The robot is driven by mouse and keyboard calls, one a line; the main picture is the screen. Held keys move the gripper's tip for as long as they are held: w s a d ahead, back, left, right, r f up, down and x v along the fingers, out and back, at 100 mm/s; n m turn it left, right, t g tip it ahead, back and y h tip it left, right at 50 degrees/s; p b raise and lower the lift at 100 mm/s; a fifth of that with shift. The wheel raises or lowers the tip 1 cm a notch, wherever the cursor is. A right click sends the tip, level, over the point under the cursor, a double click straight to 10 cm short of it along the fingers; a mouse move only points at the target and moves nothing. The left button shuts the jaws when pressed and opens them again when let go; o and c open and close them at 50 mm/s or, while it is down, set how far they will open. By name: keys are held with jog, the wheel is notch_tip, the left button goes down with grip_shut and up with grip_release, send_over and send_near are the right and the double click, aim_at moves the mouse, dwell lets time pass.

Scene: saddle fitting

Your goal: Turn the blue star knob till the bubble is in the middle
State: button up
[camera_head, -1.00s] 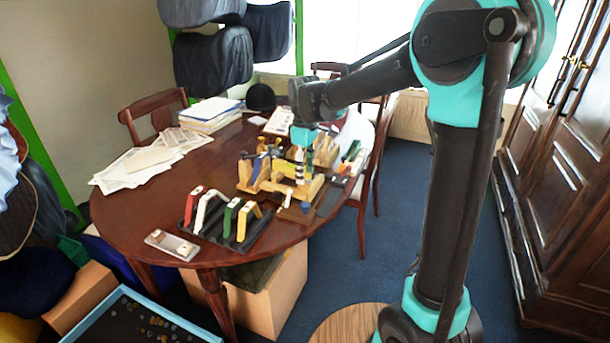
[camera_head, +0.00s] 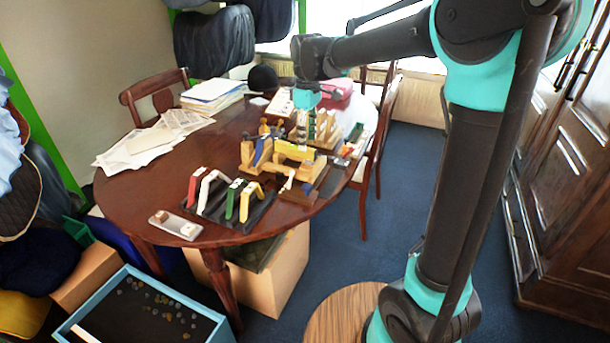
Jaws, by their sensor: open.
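A yellow wooden saddle fixture (camera_head: 292,151) stands on the far right part of the table. A blue part (camera_head: 263,152) shows at its left end; I cannot tell whether it is the star knob. No bubble can be made out at this size. My gripper (camera_head: 304,118) hangs from the teal wrist above and behind the fixture, in front of a wooden slotted rack (camera_head: 322,129). Its fingers are small and blend with the rack; it looks open, apart from the fixture, with nothing visible in it.
A black rack (camera_head: 240,219) with red, white, green and yellow bent pieces stands nearer on the oval table (camera_head: 130,207). A small plate with a vial (camera_head: 175,224) lies at the front left edge. Papers (camera_head: 150,140) cover the back left. Chairs stand behind and right.

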aim_at(307, 185)
notch_tip(307, 185, down, 17)
jog(key=shift+f, duration=0.1)
dwell(0.5)
jog(key=c, duration=1.1)
grip_shut()
